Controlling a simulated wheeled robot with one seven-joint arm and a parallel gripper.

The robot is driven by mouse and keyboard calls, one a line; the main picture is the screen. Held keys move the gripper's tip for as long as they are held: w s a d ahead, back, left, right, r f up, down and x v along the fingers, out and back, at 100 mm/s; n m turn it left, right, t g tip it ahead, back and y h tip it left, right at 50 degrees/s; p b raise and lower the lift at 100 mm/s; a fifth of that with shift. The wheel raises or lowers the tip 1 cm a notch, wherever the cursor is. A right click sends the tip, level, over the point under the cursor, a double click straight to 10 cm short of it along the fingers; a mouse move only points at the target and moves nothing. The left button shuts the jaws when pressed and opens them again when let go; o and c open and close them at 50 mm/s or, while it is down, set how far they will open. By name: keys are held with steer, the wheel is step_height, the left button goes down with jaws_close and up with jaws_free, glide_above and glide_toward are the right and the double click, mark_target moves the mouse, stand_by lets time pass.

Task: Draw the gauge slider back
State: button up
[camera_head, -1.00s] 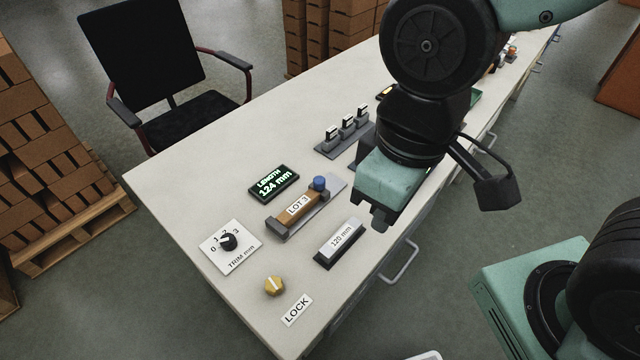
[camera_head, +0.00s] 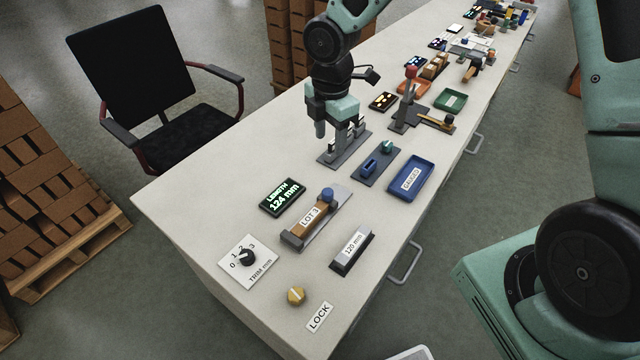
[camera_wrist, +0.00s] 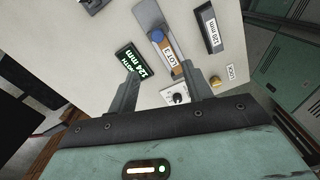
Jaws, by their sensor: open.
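The gauge has a grey rail (camera_head: 341,196), a fixed grey jaw (camera_head: 292,240) at its near end and a slider with a blue knob (camera_head: 328,194) at the far end. A brown block labelled LOT 3 (camera_head: 311,217) lies between them. The knob (camera_wrist: 157,36) and block (camera_wrist: 167,53) also show in the wrist view. The display (camera_head: 282,197) reads LENGTH 124 mm. My gripper (camera_head: 338,130) is open and empty, beyond the gauge near a grey lever rack, which it partly hides. Its fingers also show in the wrist view (camera_wrist: 162,78).
A TRIM mm dial (camera_head: 247,257), a yellow knob (camera_head: 296,296) beside a LOCK label (camera_head: 319,317), and a 120 mm block (camera_head: 351,251) surround the gauge. A blue GAUGED tray (camera_head: 411,178) and the lever rack (camera_head: 334,160) stand farther back.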

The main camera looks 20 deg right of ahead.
mark_target(328, 191)
steer(key=f, duration=1.2)
steer(key=f+p, duration=0.1)
steer(key=f, duration=0.4)
steer(key=shift+w+d+f, duration=0.1)
steer(key=shift+w+f, duration=0.2)
steer(key=shift+f, duration=0.1)
jaws_close()
steer(key=shift+w+d+p, duration=0.15)
steer(key=shift+w+d, duration=0.3)
steer(key=shift+d, duration=0.2)
steer(key=shift+w+d+p, duration=0.15)
steer(key=shift+w+d, duration=0.3)
steer(key=shift+d, duration=0.15)
jaws_free()
steer(key=shift+d, duration=0.1)
